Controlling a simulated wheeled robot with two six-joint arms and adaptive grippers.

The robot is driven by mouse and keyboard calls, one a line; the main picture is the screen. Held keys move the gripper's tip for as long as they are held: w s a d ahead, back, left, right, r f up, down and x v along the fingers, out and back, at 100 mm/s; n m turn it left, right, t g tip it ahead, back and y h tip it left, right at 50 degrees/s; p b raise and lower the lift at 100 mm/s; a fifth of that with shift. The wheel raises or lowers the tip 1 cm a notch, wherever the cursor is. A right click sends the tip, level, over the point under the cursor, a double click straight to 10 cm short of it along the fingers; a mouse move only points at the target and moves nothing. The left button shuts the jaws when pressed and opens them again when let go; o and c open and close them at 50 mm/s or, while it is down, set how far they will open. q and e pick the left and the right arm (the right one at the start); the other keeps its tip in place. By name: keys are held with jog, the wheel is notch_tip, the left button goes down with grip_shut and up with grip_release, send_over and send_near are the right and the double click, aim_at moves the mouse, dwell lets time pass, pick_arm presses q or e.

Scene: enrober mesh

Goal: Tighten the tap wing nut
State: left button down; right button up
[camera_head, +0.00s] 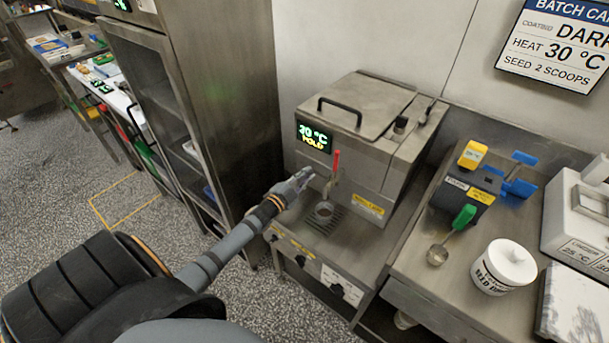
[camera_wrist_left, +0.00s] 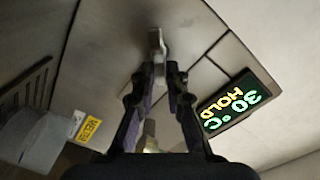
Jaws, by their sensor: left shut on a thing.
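The steel melter (camera_head: 350,150) stands on the bench with its tap, a spout with a red upright handle (camera_head: 336,160), on the front. My left gripper (camera_head: 304,174) reaches its front face, left of the red handle. In the left wrist view its fingers (camera_wrist_left: 160,68) close around a small pale metal piece (camera_wrist_left: 157,42), which looks like the tap wing nut. The fingers hide most of it, and its turn cannot be told. A brass-coloured part (camera_wrist_left: 150,135) shows between the fingers, nearer the palm. My right gripper is not in view.
The lit display (camera_wrist_left: 238,103) reads 30 °C HOLD, close beside the fingers.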

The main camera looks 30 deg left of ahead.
pick_arm(q)
jog(key=m, duration=0.2)
jog(key=f+m, duration=0.1)
jog(key=m, duration=0.1)
jog(key=shift+s+d, duration=0.15)
jog(key=shift+f+m+b, duration=0.15)
jog(key=shift+m+b, duration=0.05)
jog(key=shift+m, duration=0.7)
jog(key=shift+f+m+b, duration=0.15)
jog(key=shift+m+b, duration=0.05)
jog(key=shift+m, duration=0.7)
jog(key=c, duration=1.4)
grip_release()
jog(key=shift+r, duration=0.15)
jog(key=s, duration=0.8)
jog(key=s+a, duration=0.1)
jog(key=s, duration=0.2)
jog(key=shift+s, duration=0.4)
jog(key=shift+d, duration=0.1)
